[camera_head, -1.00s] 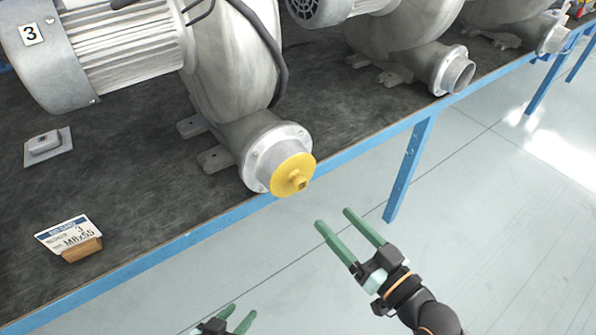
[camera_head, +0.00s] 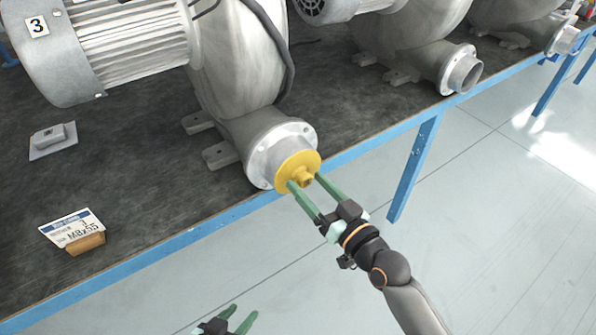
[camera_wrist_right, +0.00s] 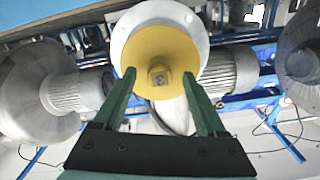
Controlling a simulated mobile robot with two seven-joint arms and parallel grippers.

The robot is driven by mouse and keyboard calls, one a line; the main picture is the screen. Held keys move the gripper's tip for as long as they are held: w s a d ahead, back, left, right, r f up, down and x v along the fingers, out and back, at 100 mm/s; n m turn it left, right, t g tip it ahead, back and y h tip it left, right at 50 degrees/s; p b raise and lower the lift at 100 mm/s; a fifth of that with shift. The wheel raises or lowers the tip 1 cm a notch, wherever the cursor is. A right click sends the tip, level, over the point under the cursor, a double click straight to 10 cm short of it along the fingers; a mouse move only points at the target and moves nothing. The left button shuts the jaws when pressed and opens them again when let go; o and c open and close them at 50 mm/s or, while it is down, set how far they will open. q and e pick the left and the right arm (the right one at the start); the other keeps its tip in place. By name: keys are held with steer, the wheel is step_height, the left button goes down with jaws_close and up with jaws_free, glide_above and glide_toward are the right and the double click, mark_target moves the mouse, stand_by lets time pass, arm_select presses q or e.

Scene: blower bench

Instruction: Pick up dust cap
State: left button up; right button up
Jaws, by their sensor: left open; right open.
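The yellow dust cap (camera_head: 297,166) sits on the round outlet flange (camera_head: 262,150) of the nearest blower. It has a small square knob (camera_head: 305,177) at its centre. My right gripper (camera_head: 303,182) is open, with its green fingertips at the cap's face, on either side of the knob. In the right wrist view the yellow cap (camera_wrist_right: 158,60) shows between and beyond the open fingers (camera_wrist_right: 158,78), with the knob midway between them. I cannot tell whether the fingers touch the cap. My left gripper (camera_head: 238,318) is open and empty at the bottom edge, far below the cap.
The blower labelled 3 (camera_head: 130,45) stands on a dark bench top (camera_head: 130,150) with a blue frame edge (camera_head: 190,235). Another blower outlet (camera_head: 462,72) is at right. The floor in front is clear.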

jaws_close()
stand_by(0.5)
